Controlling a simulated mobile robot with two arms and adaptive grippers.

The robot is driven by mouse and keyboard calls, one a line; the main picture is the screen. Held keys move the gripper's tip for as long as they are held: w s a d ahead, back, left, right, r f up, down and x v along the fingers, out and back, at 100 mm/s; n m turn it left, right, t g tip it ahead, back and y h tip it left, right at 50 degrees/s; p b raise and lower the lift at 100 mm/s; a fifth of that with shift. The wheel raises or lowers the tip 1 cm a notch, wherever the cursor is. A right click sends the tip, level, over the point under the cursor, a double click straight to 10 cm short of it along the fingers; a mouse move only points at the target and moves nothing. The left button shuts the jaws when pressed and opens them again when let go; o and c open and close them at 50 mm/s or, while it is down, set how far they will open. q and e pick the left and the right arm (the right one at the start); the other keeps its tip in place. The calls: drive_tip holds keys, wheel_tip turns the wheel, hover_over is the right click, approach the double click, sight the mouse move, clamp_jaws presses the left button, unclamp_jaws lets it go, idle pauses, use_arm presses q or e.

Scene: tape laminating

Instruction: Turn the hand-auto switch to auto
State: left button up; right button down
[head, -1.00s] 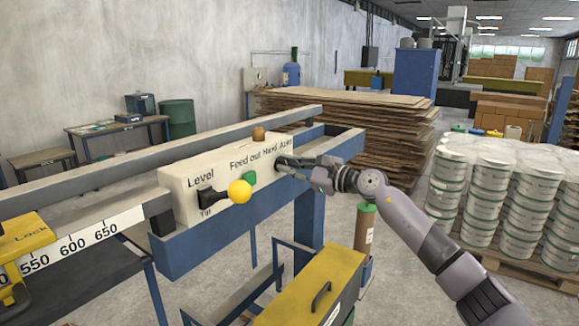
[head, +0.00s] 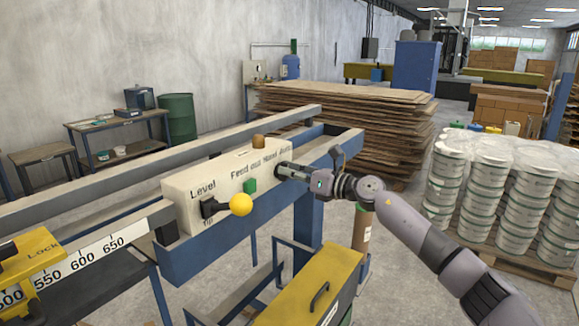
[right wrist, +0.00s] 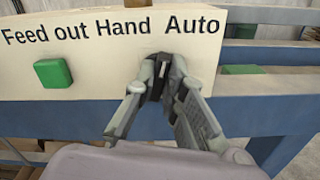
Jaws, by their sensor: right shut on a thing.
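The off-white control box (head: 222,190) carries the labels Level, Feed out, Hand and Auto. My right gripper (head: 281,171) is at the right end of its front face. In the right wrist view, the dark hand-auto switch (right wrist: 155,88) sits below the words Hand and Auto. The fingers of my right gripper (right wrist: 162,76) are shut on it, one on each side. A short pale mark shows between the fingertips; the fingers hide much of the knob, so its exact setting is hard to read. My left gripper is not in view.
A green button (right wrist: 53,72) is left of the switch. A lever with a yellow ball (head: 241,204) sticks out further left. The blue beam (head: 345,146) runs behind and below the box. A yellow-topped cabinet (head: 310,290) stands below my right arm.

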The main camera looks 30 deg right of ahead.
drive_tip(key=shift+d+m+p, duration=0.15)
drive_tip(key=shift+m+p, duration=0.9)
drive_tip(key=shift+m, duration=0.95)
drive_tip(key=c, duration=1.9)
unclamp_jaws()
drive_tip(key=shift+c, duration=0.2)
drive_tip(key=v, duration=1.2)
